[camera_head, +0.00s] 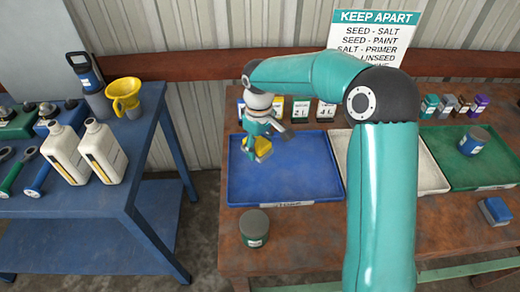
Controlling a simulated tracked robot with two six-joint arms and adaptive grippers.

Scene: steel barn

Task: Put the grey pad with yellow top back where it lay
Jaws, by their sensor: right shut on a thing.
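My right gripper (257,140) hangs from the teal arm over the left part of the blue tray (325,177), pointing down. It is shut on the grey pad with yellow top (264,147), whose yellow surface shows between and beside the fingers. The pad looks tilted. Its grey part is mostly hidden, and I cannot tell whether it touches the tray. My left gripper is not in view.
A jar with a grey lid (254,226) stands in front of the blue tray. A white tray (428,178) and a green tray (498,176) holding a jar (474,141) lie right. A blue-topped pad (495,210) lies at the right. Bottles (66,152) and a yellow funnel (125,96) stand left.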

